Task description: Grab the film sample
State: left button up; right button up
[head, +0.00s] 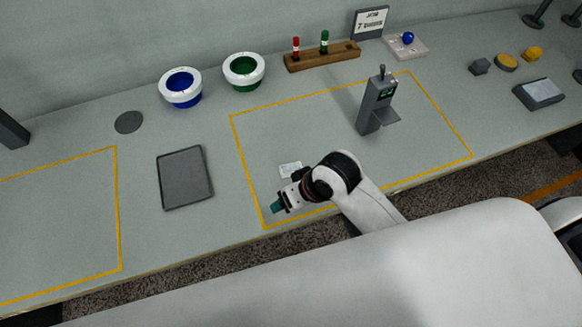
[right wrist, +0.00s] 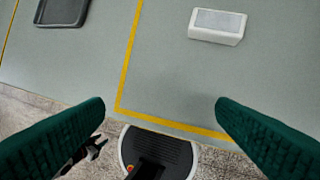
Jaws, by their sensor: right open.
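A small white block with a pale grey top, which looks like the film sample (head: 290,169), lies flat on the bench inside the yellow outline. It also shows near the top right of the right wrist view (right wrist: 216,26). My right gripper (head: 279,205) is in front of it and a little to its left in the head view, with green fingers. In the right wrist view the fingers (right wrist: 160,118) are wide apart with nothing between them. The block is beyond the fingertips, apart from them. My left gripper does not show in the head view.
A dark tray (head: 185,178) lies to the left. Blue (head: 181,88) and green (head: 243,71) bowls with white rims and a wooden rack (head: 322,56) stand behind. A grey upright device (head: 377,104) stands right of the block. The bench around the block is clear.

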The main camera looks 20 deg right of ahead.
jog(key=w+a+r+g, duration=0.1)
jog(key=w+a+r, duration=0.2)
jog(key=w, duration=0.2)
notch_tip(320, 180, up, 3)
jog(key=m+g+h, duration=0.2)
jog(key=m+h, duration=0.1)
send_over(292, 171)
jog(key=f, duration=0.2)
jog(key=f+p, duration=0.1)
jog(key=f, duration=0.2)
jog(key=shift+w+a+f, duration=0.15)
jog(key=shift+w+f, duration=0.05)
jog(key=shift+f, duration=0.1)
jog(key=shift+s+f+p, duration=0.1)
jog(key=shift+f+p, duration=0.35)
jog(key=shift+f, duration=0.15)
notch_tip(292, 171, down, 4)
jog(key=shift+s+f+p, duration=0.1)
jog(key=shift+f+p, duration=0.1)
jog(key=shift+p, duration=0.2)
jog(key=shift+c, duration=0.2)
jog(key=c, duration=1)
